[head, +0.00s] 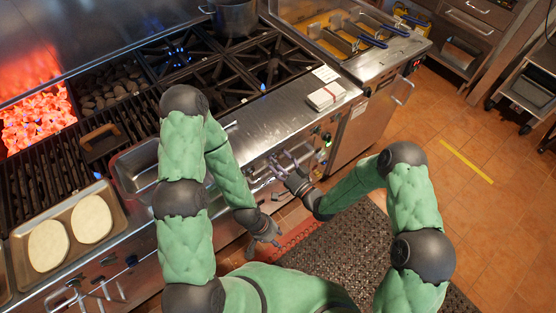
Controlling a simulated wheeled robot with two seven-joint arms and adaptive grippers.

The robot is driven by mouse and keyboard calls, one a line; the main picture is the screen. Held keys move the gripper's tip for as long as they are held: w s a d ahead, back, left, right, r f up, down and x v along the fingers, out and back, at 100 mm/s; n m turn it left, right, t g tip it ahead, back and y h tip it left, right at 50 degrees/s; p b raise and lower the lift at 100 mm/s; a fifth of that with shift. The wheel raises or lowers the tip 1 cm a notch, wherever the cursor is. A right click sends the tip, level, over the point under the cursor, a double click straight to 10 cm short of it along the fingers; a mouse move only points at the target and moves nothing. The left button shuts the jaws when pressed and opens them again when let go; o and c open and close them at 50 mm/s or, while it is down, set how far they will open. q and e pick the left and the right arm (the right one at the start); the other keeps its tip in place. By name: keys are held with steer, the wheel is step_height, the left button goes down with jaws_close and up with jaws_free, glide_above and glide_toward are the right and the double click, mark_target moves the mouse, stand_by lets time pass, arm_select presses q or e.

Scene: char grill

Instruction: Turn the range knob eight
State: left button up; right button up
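The range's front panel (262,166) runs diagonally across the middle. Small dark knobs show on it, one right of my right gripper (326,137) and others at the lower left (131,261). No number can be read on any knob, so I cannot tell which is knob eight. My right gripper (284,172) is at the front panel, close to metal bars there; contact with a knob cannot be made out. My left gripper (268,238) hangs lower, in front of the range and apart from the panel. Both grippers are too small to show their finger gaps clearly.
Glowing coals (38,118) lie at the left. A tray with two pale rounds (115,207) rests at the front left. A pot (234,16) stands at the back by the burners (266,62). A fryer (290,12) is at the upper right. Tiled floor (480,200) is open at right.

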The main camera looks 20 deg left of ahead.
steer(key=shift+w+d+r, duration=0.1)
steer(key=v, duration=1.2)
